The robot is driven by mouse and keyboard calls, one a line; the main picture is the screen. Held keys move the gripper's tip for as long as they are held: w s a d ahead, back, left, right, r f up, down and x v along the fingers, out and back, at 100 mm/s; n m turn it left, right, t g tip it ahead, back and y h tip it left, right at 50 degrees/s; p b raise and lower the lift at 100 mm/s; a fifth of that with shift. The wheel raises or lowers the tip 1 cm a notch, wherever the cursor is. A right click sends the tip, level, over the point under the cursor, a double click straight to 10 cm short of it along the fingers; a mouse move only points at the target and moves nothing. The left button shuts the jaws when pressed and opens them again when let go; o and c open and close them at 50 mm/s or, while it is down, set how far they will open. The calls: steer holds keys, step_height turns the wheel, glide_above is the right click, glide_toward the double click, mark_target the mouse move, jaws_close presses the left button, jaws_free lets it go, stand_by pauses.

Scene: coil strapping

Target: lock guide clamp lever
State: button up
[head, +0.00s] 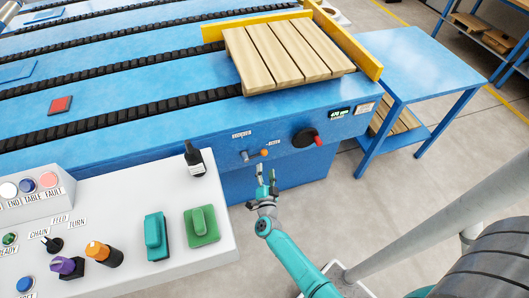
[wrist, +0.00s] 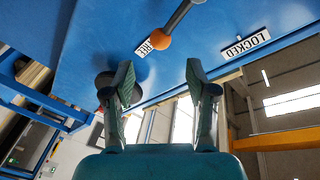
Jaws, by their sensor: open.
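The guide clamp lever is a short grey bar with an orange ball knob (head: 264,153) on the front of the blue conveyor frame. In the head view it points right. In the wrist view the orange knob (wrist: 161,40) sits at the FREE label (wrist: 144,48) and partly covers it. The LOCKED label (wrist: 246,44) is apart from the knob, on the other side of the lever. My gripper (head: 266,172) is open and empty, just below the knob. In the wrist view its fingers (wrist: 161,78) stand either side of the knob's line, with the knob beyond their tips.
A black dial with a red handle (head: 307,138) is right of the lever, by a small display (head: 340,113). A wooden pallet (head: 285,55) rests on the conveyor against a yellow guide (head: 345,42).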

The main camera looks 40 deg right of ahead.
mark_target(264, 152)
steer(key=x, duration=0.9)
steer(key=shift+w+d, duration=0.2)
steer(key=shift+w, duration=0.1)
jaws_close()
